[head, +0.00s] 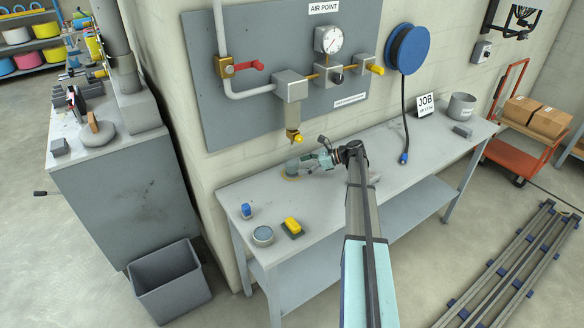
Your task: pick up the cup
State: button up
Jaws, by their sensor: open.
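A small round greyish thing with a yellowish edge (291,170) is right at my fingertips. It is partly hidden, and I cannot tell what it is or whether the fingers touch it. A short round grey-blue thing (262,236) stands at the bench's front left.
A blue item (246,211) and a yellow block (292,227) lie at the front left. A yellow-tipped pipe outlet (295,137) hangs above the bench near my gripper. A blue hose end (404,157) and JOB sign (426,105) are to the right. The bench between is mostly clear.

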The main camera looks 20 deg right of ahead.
aim_at(293, 161)
jog(key=p+x, duration=0.1)
jog(key=x, duration=0.2)
jog(key=shift+w+a+r+p, duration=0.1)
jog(key=shift+w+a+p, duration=0.1)
jog(key=shift+a+p, duration=0.15)
jog(key=shift+w+a+f, duration=0.2)
jog(key=shift+a+f, duration=0.1)
jog(key=shift+a, duration=0.05)
jog(key=c, duration=1.4)
jog(key=shift+r, duration=0.15)
jog(key=shift+r+b, duration=0.85)
jog(key=shift+r, duration=0.65)
jog(key=shift+s+d+r+b, duration=0.1)
jog(key=shift+s+d+b, duration=0.6)
jog(key=shift+s+d, duration=1.3)
jog(key=shift+s+d+b, duration=0.65)
jog(key=shift+s+d, duration=0.35)
jog(key=shift+d, duration=2)
jog(key=shift+s+d+b, duration=0.7)
jog(key=shift+s+d, duration=0.8)
jog(key=shift+d, duration=1)
